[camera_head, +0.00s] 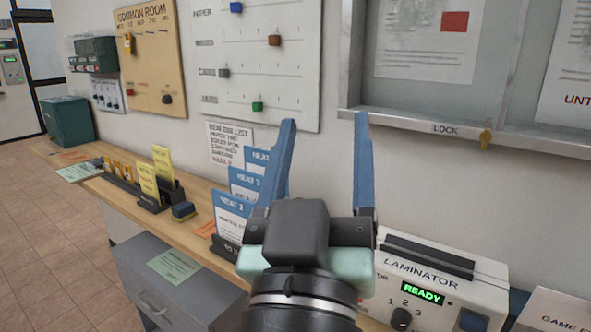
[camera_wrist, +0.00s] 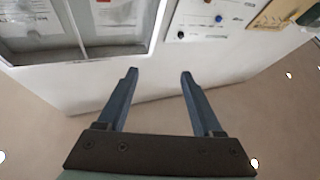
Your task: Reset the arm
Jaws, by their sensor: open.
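My gripper (camera_head: 326,118) is open, with its two blue fingers spread apart and pointing up in the head view. Nothing is between the fingers. It is held in front of the wall, above the wooden counter. In the wrist view my gripper (camera_wrist: 158,74) also shows both fingers apart and empty, with white wall and brownish floor beyond them. The rest of my arm is mostly out of view, below the bottom edge of the head view.
A laminator (camera_head: 437,290) showing READY stands right of my gripper. Blue heat cards (camera_head: 233,212) stand behind it on the left. The counter (camera_head: 188,236) also holds yellow cards (camera_head: 148,178). A glazed cabinet (camera_head: 440,127) and boards (camera_head: 262,60) hang on the wall. Open floor (camera_head: 35,235) lies left.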

